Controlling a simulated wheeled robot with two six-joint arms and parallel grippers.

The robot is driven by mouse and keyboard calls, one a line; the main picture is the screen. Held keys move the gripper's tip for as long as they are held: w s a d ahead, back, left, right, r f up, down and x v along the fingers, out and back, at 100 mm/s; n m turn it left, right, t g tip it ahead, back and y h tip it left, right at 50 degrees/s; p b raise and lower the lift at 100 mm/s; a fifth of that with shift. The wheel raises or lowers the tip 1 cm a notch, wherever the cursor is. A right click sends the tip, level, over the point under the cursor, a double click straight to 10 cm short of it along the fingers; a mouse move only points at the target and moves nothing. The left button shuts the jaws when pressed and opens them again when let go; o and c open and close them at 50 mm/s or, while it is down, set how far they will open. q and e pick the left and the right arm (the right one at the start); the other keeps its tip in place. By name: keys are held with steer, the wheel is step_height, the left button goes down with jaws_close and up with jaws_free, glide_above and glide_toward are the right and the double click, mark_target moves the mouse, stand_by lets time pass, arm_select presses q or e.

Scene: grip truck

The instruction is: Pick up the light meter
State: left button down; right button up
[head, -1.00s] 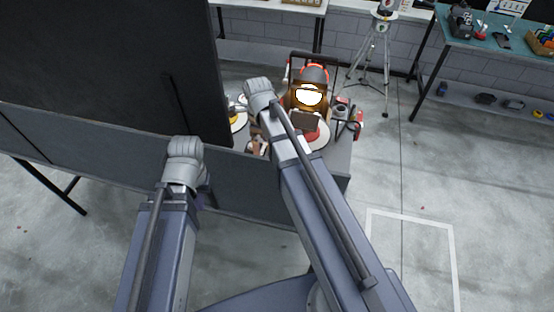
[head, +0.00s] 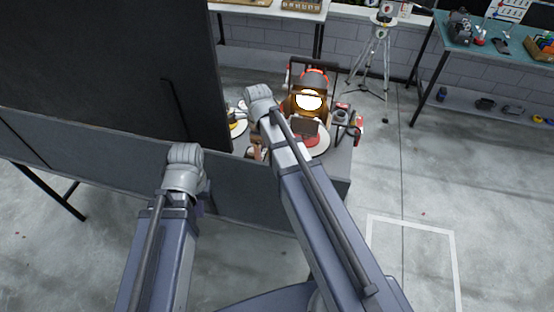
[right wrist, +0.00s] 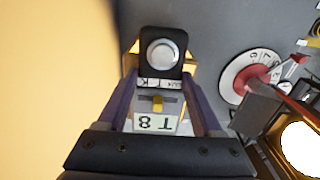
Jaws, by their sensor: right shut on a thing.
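In the right wrist view the light meter (right wrist: 162,52) is black at the top with a pale round dome, and a pale lower part with a yellow bit and large characters. It sits between the two purple fingers of my right gripper (right wrist: 160,95), which is shut on it. In the head view my right forearm and wrist hide that gripper and the meter cannot be made out. My left wrist (head: 185,160) is in front of the dark panel; the jaws of the left gripper are hidden.
A lit lamp (head: 309,100) with a dark frame stands close right of my right arm. A red and white numbered dial (right wrist: 240,78) lies near the meter. A tall dark panel (head: 110,70) blocks the left. Behind stand a tripod (head: 376,55) and a teal-topped bench (head: 478,40).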

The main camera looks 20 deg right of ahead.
jaws_close()
step_height(320, 180, up, 10)
steer(key=p, duration=1)
